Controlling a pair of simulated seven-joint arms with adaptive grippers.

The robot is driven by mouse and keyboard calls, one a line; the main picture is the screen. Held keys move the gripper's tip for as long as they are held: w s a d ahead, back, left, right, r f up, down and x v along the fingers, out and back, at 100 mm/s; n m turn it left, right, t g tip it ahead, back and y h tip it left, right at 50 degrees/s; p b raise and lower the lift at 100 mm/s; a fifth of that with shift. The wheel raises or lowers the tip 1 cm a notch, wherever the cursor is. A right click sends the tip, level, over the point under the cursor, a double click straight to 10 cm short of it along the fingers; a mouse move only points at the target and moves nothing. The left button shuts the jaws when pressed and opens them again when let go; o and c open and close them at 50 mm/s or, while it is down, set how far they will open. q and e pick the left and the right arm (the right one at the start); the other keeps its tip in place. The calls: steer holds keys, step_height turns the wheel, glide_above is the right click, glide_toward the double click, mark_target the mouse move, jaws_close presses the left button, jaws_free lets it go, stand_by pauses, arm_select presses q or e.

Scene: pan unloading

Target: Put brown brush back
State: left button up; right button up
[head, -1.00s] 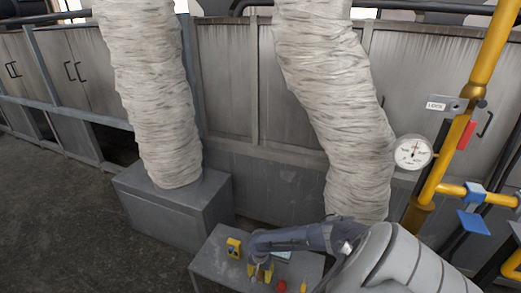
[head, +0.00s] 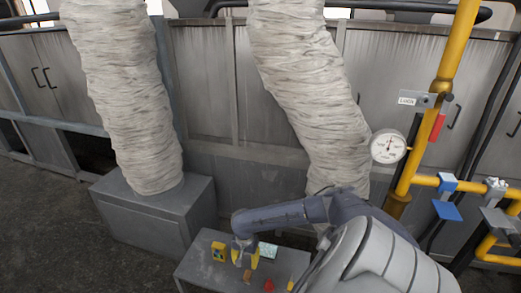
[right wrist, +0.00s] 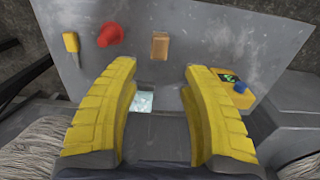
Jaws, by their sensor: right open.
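The brown brush (head: 247,275) is a small orange-brown block on the grey table. In the right wrist view the brush (right wrist: 160,45) lies beyond my fingertips, roughly in line with the gap between them. My right gripper (head: 246,258) is above the table with its yellow fingers spread. In the wrist view the right gripper (right wrist: 160,72) is open and holds nothing. My left gripper is not in view.
The grey table (head: 195,268) also bears a yellow device (head: 219,251), a red object (head: 269,285), a thin yellow object (head: 290,285) and a pale teal item (head: 267,250). A grey box (head: 150,225) and yellow pipes (head: 425,150) stand nearby.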

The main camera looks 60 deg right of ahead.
steer(key=w+a+r+n+t+y, duration=0.2)
steer(key=w+a+n+t, duration=0.15)
steer(key=a, duration=0.65)
steer(key=w+a+r+n+t+y, duration=0.15)
steer(key=a+n, duration=0.25)
steer(key=a, duration=0.7)
steer(key=w+a+r+n+t+y, duration=0.1)
steer(key=w+a+n+t+y, duration=0.2)
steer(key=a, duration=0.7)
steer(key=s+d+f+n+g+h, duration=0.1)
steer(key=s+d+f+h, duration=0.15)
steer(key=s+f, duration=0.45)
steer(key=s+d+f+n+h, duration=0.1)
steer(key=s+d+f, duration=0.25)
steer(key=f, duration=0.85)
steer(key=s+d+f+n+g+h, duration=0.1)
steer(key=s+d+f+h, duration=0.15)
steer(key=s+f, duration=0.45)
steer(key=s+f+n+g, duration=0.1)
steer(key=s+f, duration=0.4)
steer(key=s, duration=0.5)
steer(key=s+f+n+g, duration=0.2)
steer(key=s+f, duration=0.3)
steer(key=s, duration=0.5)
steer(key=s+a+f+n+g, duration=0.1)
steer(key=s+f, duration=0.4)
steer(key=s, duration=0.4)
steer(key=shift+s+g, duration=0.3)
steer(key=shift+s, duration=0.1)
